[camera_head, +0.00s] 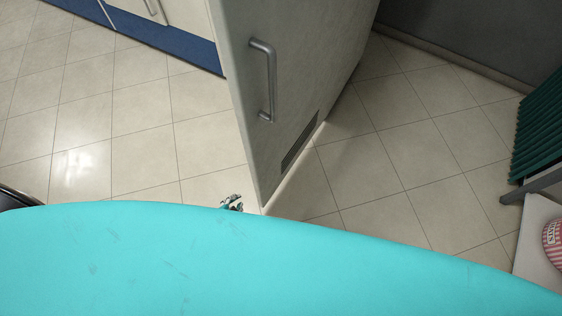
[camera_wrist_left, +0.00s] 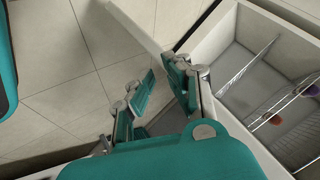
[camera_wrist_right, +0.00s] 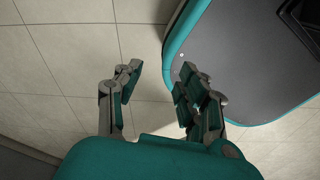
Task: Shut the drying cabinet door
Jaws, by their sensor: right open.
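The drying cabinet door (camera_head: 305,60) is a pale panel with a grey bar handle (camera_head: 265,80) and a dark vent slot low down. It stands swung out over the tiled floor. My left gripper (camera_head: 232,203) shows only as a small tip by the door's lower left edge. In the left wrist view its fingers (camera_wrist_left: 163,84) stand a little apart; a pale panel edge runs to the fingertips, and I cannot tell if they touch it. The open cabinet (camera_wrist_left: 236,42) is at right there. My right gripper (camera_wrist_right: 157,80) is open and empty.
My teal base fills the bottom of the head view. A dark green ribbed item (camera_head: 538,125) and a white surface with a red-striped item (camera_head: 553,245) are at right. Wire racks (camera_wrist_left: 265,115) show inside the cabinet. The floor left of the door is clear.

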